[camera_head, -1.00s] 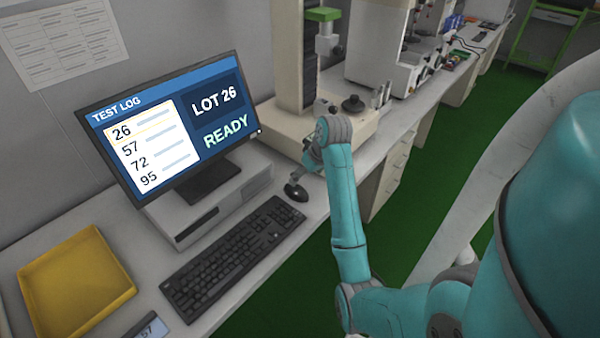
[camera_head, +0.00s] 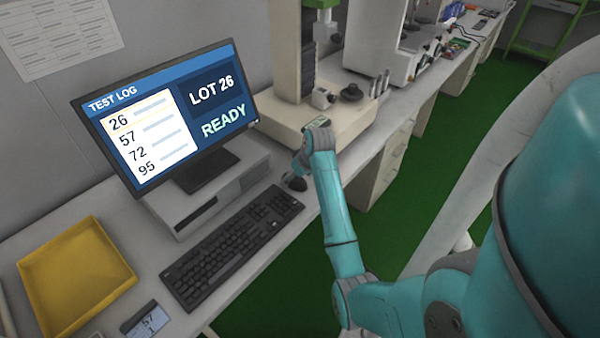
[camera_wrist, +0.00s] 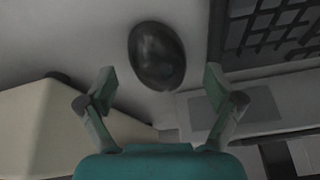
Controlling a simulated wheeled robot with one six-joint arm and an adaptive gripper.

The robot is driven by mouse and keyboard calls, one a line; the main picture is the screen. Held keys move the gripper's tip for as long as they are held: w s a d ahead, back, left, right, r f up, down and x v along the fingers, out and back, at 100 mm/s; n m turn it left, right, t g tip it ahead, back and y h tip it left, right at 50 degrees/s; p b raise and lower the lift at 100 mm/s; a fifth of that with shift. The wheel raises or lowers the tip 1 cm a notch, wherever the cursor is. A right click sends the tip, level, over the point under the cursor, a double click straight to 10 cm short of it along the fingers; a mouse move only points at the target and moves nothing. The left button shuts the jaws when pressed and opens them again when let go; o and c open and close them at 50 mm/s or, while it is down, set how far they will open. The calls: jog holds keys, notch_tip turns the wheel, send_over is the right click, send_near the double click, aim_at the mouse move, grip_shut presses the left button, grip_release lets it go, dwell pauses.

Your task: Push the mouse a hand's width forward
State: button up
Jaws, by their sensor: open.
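The dark, rounded mouse (camera_head: 296,184) lies on the bench beyond the far right end of the keyboard, partly hidden by my arm. In the wrist view the mouse (camera_wrist: 157,56) shows as a dark oval just beyond the fingertips, between their two lines. My gripper (camera_wrist: 160,82) is open, with its fingers spread on either side and nothing between them. In the head view my gripper is mostly hidden behind my arm, close to the mouse. I cannot tell whether it touches the mouse.
The black keyboard (camera_head: 232,248) lies left of the mouse. A monitor (camera_head: 170,115) stands on a flat case (camera_head: 215,200) behind it. A beige instrument base (camera_head: 345,125) is close on the far side. A yellow tray (camera_head: 75,275) sits at the left.

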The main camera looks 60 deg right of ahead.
jog(key=shift+w+f, duration=0.2)
jog(key=shift+f, duration=0.35)
jog(key=c, duration=1.3)
jog(key=shift+w, duration=0.1)
jog(key=shift+w+d, duration=0.2)
jog(key=shift+w, duration=0.4)
jog(key=shift+w+d, duration=0.15)
jog(key=shift+w, duration=0.45)
